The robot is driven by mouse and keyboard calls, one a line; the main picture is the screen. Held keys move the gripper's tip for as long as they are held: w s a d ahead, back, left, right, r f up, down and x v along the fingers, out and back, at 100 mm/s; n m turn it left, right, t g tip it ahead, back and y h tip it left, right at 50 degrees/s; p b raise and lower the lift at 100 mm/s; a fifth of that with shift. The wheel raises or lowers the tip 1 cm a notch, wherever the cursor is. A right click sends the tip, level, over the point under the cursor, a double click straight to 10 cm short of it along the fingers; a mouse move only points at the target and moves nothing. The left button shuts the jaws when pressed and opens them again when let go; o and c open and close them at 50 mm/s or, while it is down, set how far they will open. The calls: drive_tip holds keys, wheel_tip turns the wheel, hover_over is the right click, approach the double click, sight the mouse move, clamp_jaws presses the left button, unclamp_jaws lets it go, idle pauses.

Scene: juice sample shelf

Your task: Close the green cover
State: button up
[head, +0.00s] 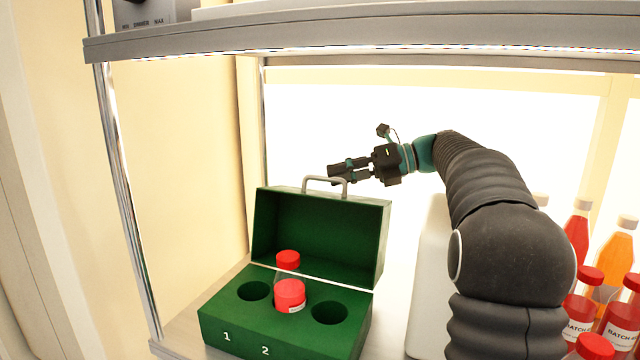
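The green cover (320,228) stands raised at the back of a green box (285,335). A grey handle (325,181) sits on its top edge. My gripper (336,174) is just above and behind the handle in the picture, pointing left. Whether it touches the handle or the cover cannot be told. Its fingers are small and dark, and their opening is unclear. The left hole (254,291) and right hole (329,313) look empty.
A lit shelf board (360,35) runs above the box and arm. A metal post (125,200) stands at left. Red and orange bottles (614,260) and red-capped jars (578,318) crowd the right. A white object (430,270) stands between the box and my arm.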

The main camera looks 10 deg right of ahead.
sight(320, 178)
drive_tip(key=shift+x, duration=2.25)
clamp_jaws()
